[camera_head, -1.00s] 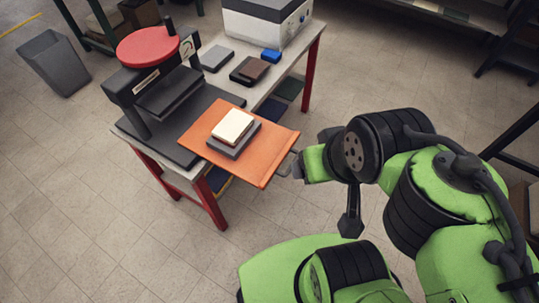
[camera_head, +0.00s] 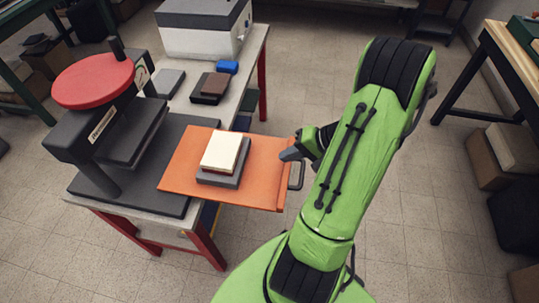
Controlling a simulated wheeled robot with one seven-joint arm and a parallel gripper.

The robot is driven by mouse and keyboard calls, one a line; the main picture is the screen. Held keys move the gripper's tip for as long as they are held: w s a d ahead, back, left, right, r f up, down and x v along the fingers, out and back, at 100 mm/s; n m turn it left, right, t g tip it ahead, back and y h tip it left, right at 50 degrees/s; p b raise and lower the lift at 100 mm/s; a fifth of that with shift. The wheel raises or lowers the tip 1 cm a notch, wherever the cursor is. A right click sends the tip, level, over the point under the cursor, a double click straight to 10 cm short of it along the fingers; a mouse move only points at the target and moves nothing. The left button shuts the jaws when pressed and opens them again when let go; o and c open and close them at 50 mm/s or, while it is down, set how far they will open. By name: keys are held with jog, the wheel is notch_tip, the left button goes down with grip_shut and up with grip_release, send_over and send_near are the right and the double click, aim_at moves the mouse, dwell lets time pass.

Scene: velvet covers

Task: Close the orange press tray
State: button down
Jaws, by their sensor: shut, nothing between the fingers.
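The orange press tray (camera_head: 178,178) sticks out to the right from the black press (camera_head: 105,125), past the table edge. It carries a grey block (camera_head: 214,180) with a cream block (camera_head: 222,150) on top. A dark handle (camera_head: 298,175) is on the tray's right end. My gripper (camera_head: 284,155) is shut and empty, with its tip at the tray's right edge just behind the handle. I cannot tell whether it touches the tray. The press has a red round wheel (camera_head: 93,80) on top.
A wooden-topped bench (camera_head: 510,48) stands at the right with boxes below. Floor is clear between.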

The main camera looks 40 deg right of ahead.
aim_at(245, 163)
jog(key=b+x, duration=0.2)
jog(key=x, duration=0.6)
jog(key=shift+a+f, duration=0.1)
jog(key=shift+f, duration=0.05)
jog(key=shift+w+a+r+b, duration=0.2)
jog(key=shift+w+a+b, duration=0.15)
jog(key=shift+w+a, duration=0.8)
jog(key=shift+w, duration=0.35)
jog(key=shift+w+r, duration=0.1)
jog(key=shift+w, duration=0.05)
